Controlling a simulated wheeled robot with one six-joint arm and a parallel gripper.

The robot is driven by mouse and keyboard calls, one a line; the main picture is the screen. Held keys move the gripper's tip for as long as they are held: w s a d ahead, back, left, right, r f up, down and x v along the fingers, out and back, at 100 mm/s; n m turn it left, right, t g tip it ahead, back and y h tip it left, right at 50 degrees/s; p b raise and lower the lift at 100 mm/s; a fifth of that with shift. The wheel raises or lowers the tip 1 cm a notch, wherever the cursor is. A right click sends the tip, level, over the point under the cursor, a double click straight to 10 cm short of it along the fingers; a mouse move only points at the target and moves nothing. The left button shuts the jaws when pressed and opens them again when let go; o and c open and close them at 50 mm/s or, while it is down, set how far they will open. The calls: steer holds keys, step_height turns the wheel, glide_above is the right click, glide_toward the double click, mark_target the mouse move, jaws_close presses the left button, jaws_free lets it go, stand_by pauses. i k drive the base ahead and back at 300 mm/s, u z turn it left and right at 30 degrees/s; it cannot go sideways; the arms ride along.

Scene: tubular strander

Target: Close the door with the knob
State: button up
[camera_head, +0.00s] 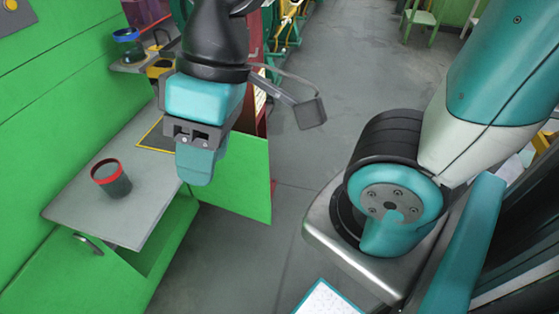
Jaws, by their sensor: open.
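The green door (240,178) stands swung open, out from the green cabinet (125,280) under a grey worktop. I see its broad face to the right of the worktop. I cannot make out a knob on it; part of the door is hidden behind my gripper. My gripper (197,166) points down in front of the door's upper left part, beside the worktop's right edge. It is open and holds nothing that I can see. I cannot tell whether it touches the door.
A dark cup with a red rim (112,178) stands on the grey worktop (75,205). A curved metal handle (88,244) is on the cabinet front. A blue-rimmed jar (128,45) stands on a shelf behind. Grey floor (345,50) is clear beyond the door.

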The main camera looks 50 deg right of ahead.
mark_target(240, 184)
steer(key=z, duration=2.1)
steer(key=i, duration=3.45)
steer(key=u, duration=2.45)
